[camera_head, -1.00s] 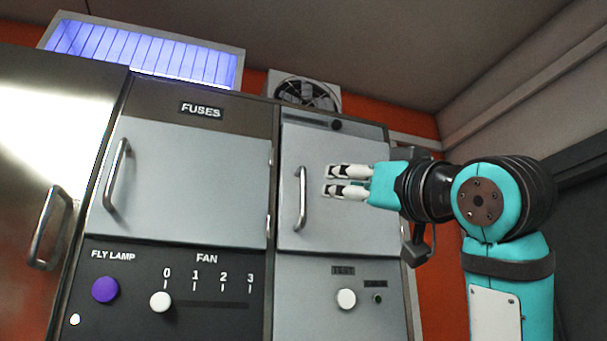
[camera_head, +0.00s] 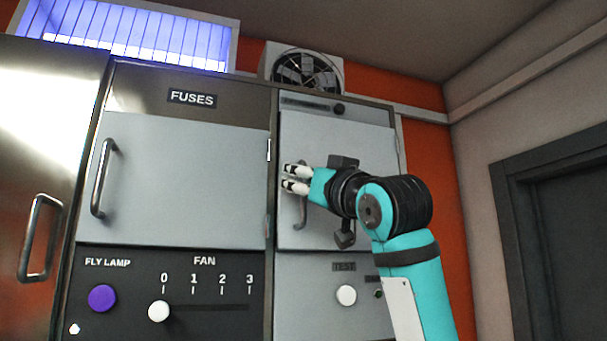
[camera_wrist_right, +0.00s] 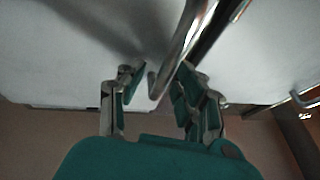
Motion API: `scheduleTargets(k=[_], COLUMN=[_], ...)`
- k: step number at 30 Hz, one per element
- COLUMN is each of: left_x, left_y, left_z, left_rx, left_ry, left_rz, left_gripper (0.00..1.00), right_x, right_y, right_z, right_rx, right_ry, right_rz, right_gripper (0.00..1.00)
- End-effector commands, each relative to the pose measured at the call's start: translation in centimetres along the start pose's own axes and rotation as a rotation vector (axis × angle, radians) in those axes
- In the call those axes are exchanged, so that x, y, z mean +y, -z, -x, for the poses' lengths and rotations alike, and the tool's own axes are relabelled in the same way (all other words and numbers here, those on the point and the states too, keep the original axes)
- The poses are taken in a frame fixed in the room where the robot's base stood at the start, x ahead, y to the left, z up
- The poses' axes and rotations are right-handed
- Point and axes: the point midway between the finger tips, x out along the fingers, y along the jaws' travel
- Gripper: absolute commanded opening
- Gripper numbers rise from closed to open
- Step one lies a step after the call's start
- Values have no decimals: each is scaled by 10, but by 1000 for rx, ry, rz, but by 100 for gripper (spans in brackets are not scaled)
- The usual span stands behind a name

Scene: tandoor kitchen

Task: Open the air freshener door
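The narrow grey door (camera_head: 345,140) on the right of the cabinet is shut; the label above it is too small to read. Its vertical bar handle (camera_head: 303,212) is on its left side and partly hidden by my right gripper (camera_head: 286,178). In the right wrist view the metal handle (camera_wrist_right: 183,42) runs down between the two fingers of the right gripper (camera_wrist_right: 157,82). The fingers are apart, with a gap beside the bar. My left gripper is not in view.
The wider FUSES door (camera_head: 190,180), with its own handle (camera_head: 101,180), is shut on the left. Below are a purple FLY LAMP button (camera_head: 102,298), a FAN slider knob (camera_head: 159,311) and a white TEST knob (camera_head: 346,295). A fan (camera_head: 303,70) stands on top.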

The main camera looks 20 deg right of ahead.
Motion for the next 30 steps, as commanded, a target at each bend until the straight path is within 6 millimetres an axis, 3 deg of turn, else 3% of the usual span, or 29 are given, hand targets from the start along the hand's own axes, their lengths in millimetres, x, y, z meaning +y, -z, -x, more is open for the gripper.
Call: scheduleTargets(k=[3,11,25,30], left_x=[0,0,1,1], left_y=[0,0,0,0], left_z=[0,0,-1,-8], left_rx=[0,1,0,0], left_ry=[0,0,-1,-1], left_rz=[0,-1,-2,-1], left_gripper=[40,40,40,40], right_x=[0,0,0,1], right_y=[0,0,0,5], right_z=[0,0,1,15], right_rx=[0,0,0,3], right_ry=[0,0,0,11], right_rz=[0,-1,-2,-6], right_gripper=[32,0,0,0])
